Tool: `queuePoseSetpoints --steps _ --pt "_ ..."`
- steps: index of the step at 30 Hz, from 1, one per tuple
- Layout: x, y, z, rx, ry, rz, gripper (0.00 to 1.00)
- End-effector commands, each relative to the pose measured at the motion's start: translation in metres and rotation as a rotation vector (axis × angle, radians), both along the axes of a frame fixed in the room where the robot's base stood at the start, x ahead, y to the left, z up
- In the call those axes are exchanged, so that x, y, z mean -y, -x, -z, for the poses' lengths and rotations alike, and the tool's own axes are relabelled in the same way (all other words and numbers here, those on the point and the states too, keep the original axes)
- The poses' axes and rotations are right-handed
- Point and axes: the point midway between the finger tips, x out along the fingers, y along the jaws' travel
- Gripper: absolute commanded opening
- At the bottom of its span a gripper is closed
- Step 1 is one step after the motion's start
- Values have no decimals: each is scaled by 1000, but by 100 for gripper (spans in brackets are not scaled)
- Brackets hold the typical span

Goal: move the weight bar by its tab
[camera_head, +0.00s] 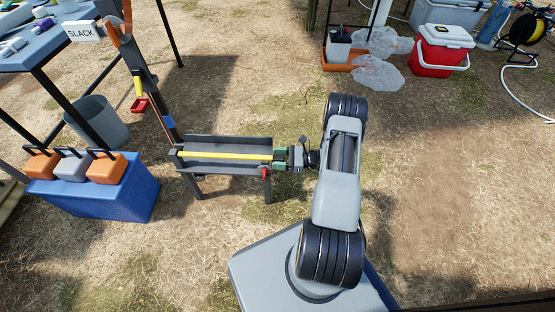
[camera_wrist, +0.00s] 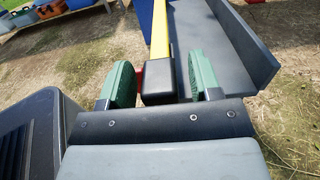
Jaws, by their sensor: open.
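A long yellow bar (camera_head: 222,156) lies along a dark grey trough (camera_head: 215,170) on legs. In the wrist view the yellow bar (camera_wrist: 160,32) ends in a black block (camera_wrist: 158,82) nearest me, and I cannot tell whether this block is the tab. My gripper (camera_head: 281,158) is at the trough's right end. Its green fingers (camera_wrist: 160,76) stand open on either side of the black block, with gaps visible. A red part (camera_head: 264,172) shows at the trough's near right corner; red also shows beside the block in the wrist view.
A dark upright post (camera_head: 146,85) with a "SLACK" sign (camera_head: 83,30) stands at the trough's left end. A blue box (camera_head: 95,194) with handled blocks, a grey bucket (camera_head: 97,124) and a table are left. A red cooler (camera_head: 439,50) is far right. The ground at right is mostly clear.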

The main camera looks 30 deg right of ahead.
Motion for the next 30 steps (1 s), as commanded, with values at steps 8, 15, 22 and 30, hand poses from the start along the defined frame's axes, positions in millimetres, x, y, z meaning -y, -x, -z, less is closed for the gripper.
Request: queuePoseSetpoints --steps 8,15,22,30 --pt "-4 -2 0 0 0 1 57" --pt "-4 -2 0 0 0 0 46" --pt "-4 -2 0 0 0 0 24" --pt "-4 -2 0 0 0 0 0"
